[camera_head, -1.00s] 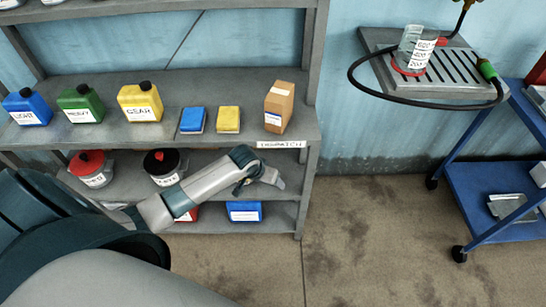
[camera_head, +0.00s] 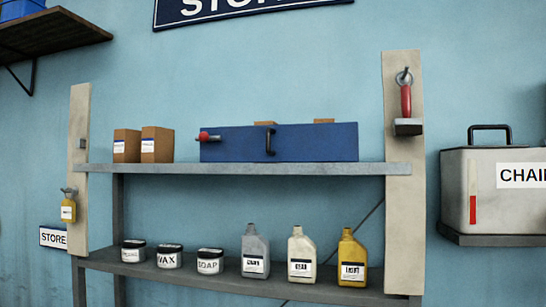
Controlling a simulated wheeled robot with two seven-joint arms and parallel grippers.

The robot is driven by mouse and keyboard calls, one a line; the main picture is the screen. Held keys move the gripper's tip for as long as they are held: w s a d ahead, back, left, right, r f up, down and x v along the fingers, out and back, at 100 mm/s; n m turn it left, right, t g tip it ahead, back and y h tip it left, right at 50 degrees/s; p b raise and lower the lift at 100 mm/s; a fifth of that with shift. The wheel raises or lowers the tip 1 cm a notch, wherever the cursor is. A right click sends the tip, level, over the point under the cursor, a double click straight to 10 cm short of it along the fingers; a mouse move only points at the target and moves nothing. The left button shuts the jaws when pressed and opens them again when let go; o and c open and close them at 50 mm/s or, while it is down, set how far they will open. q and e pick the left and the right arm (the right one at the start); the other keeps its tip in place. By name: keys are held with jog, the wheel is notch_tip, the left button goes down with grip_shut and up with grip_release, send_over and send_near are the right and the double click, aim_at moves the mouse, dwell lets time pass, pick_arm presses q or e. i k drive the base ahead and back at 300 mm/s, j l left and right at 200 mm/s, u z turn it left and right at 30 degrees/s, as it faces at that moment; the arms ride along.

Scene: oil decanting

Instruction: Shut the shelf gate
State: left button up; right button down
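The shelf gate (camera_head: 230,146) is a long blue panel standing upright along the upper shelf (camera_head: 250,169). It covers the middle and right of that shelf, with a gap between its left end and the left post (camera_head: 79,130). It has a black upright handle (camera_head: 270,141) near its middle and a red knob (camera_head: 204,136) at its left end. Its right end is near the right post (camera_head: 397,190); I cannot tell how it is mounted. A small grey catch (camera_head: 82,144) sits on the left post. Neither gripper is in view.
Cardboard boxes (camera_head: 157,145) stand in the gap; more box tops show behind the gate. A red-handled item (camera_head: 406,100) hangs on the right post, a yellow one (camera_head: 68,208) on the left. Jars (camera_head: 170,255) and bottles (camera_head: 302,256) stand below. A grey case (camera_head: 490,185) is at right.

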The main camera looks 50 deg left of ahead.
aim_at(336, 142)
jog(key=i+u, duration=0.1)
jog(key=u, duration=0.65)
jog(key=i+u, duration=0.15)
jog(key=u, duration=0.25)
jog(key=i+u, duration=0.1)
jog(key=u, duration=0.3)
